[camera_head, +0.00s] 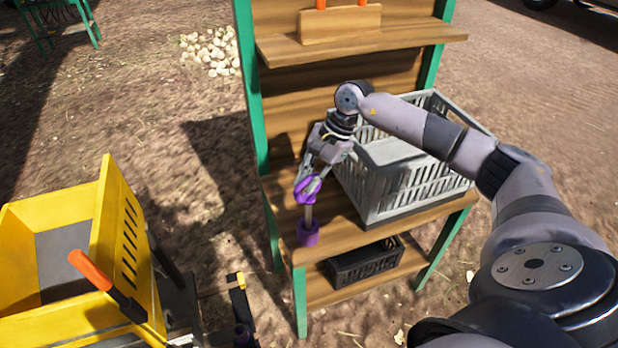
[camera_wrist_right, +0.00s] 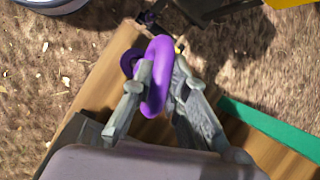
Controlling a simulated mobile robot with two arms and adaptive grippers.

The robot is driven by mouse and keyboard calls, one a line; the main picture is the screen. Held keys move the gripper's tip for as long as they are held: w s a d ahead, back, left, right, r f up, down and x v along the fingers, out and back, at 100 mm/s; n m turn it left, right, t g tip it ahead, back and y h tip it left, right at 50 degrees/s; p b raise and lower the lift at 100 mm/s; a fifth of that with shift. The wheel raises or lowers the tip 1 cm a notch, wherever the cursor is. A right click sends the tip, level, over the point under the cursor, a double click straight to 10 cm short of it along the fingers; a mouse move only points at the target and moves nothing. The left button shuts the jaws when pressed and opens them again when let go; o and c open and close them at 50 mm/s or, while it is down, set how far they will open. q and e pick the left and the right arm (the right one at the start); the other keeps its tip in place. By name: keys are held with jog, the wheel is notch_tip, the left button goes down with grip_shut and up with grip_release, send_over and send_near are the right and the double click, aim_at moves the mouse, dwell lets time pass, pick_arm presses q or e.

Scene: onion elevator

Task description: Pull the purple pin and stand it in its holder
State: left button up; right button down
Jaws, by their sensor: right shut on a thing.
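My right gripper (camera_head: 309,184) is shut on the ring handle of the purple pin (camera_head: 302,192). In the right wrist view the purple ring (camera_wrist_right: 160,76) sits between the two fingers of the gripper (camera_wrist_right: 166,84). The pin stands about upright, its grey shaft pointing down. The shaft's lower end meets the purple holder (camera_head: 308,235) at the front left corner of the wooden shelf. How deep the shaft sits in the holder cannot be told. In the wrist view the holder is mostly hidden behind the ring. My left gripper is not in view.
A grey crate (camera_head: 375,200) stands on the same shelf to the right, close to my right gripper. A black crate (camera_head: 350,268) is on the lower shelf. A yellow hopper (camera_head: 105,225) with an orange-handled lever (camera_head: 90,270) stands at the left.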

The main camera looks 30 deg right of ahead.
jog(key=shift+f+b, duration=1)
jog(key=shift+f, duration=0.2)
jog(key=c, duration=1.5)
grip_release()
jog(key=shift+f, duration=0.15)
jog(key=v, duration=1.2)
